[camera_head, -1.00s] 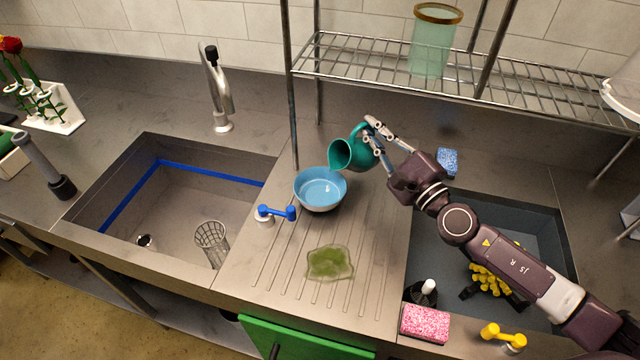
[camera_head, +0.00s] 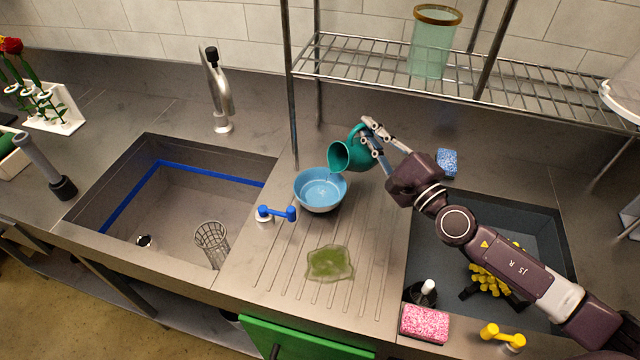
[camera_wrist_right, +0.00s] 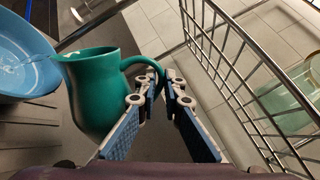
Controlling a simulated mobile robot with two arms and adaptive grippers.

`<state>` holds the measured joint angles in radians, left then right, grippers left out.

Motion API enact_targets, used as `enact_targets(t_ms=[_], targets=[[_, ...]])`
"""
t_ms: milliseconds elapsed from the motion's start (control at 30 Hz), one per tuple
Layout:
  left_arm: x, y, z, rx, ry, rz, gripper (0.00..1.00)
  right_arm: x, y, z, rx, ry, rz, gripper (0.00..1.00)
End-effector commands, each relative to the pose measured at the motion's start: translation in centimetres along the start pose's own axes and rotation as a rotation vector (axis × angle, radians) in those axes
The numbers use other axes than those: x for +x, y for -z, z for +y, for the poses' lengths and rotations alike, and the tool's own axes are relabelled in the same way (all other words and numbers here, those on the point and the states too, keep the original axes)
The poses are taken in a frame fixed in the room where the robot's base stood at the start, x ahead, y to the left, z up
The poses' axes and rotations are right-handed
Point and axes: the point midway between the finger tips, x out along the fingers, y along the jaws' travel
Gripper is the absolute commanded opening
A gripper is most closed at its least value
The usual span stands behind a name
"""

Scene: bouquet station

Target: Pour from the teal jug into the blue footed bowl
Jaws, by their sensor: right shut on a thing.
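The teal jug (camera_head: 346,154) is tilted with its mouth toward the blue footed bowl (camera_head: 320,190). My right gripper (camera_head: 372,136) is shut on the jug's handle and holds the jug up at the bowl's back right rim. In the right wrist view the jug (camera_wrist_right: 95,88) has its spout over the edge of the bowl (camera_wrist_right: 22,62), and a thin clear stream shows at the spout. My right gripper's fingers (camera_wrist_right: 163,92) are around the handle there. The bowl stands upright on the ribbed drainboard. My left gripper is not in view.
A wire shelf (camera_head: 380,68) stands behind the jug, close to my right gripper. Sinks (camera_head: 165,205) lie on both sides.

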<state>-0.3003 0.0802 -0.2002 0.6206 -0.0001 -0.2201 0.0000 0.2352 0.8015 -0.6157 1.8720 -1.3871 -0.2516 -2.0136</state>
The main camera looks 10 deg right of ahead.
Motion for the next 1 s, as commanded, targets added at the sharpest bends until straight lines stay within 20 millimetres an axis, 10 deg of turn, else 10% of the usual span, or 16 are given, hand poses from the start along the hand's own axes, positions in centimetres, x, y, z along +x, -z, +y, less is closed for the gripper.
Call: enact_targets(t_ms=[1000], targets=[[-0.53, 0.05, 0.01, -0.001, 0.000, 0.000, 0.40, 0.08, -0.79, -0.39, -0.060, 0.003, -0.010, 0.00]])
